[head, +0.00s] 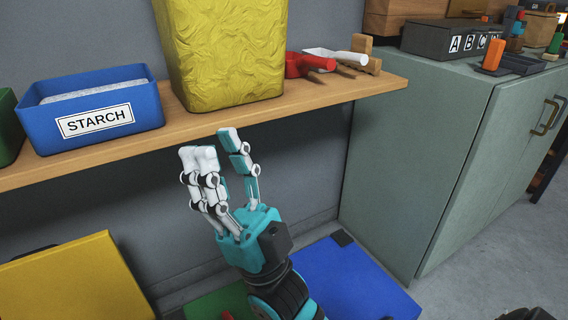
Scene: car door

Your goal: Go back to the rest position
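My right gripper (214,149), with white and teal jointed fingers, points upward in front of the wooden shelf's front edge. Its fingers are spread apart with nothing between them. In the picture it is just below the yellow textured bin (226,55); I cannot tell how far it is from the shelf.
The wooden shelf (290,110) holds a blue STARCH box (60,115), a green box (7,130), and red (308,64) and white (335,55) scoops. A grey-green cabinet (415,160) stands right. Yellow (75,280) and blue (350,280) surfaces lie below.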

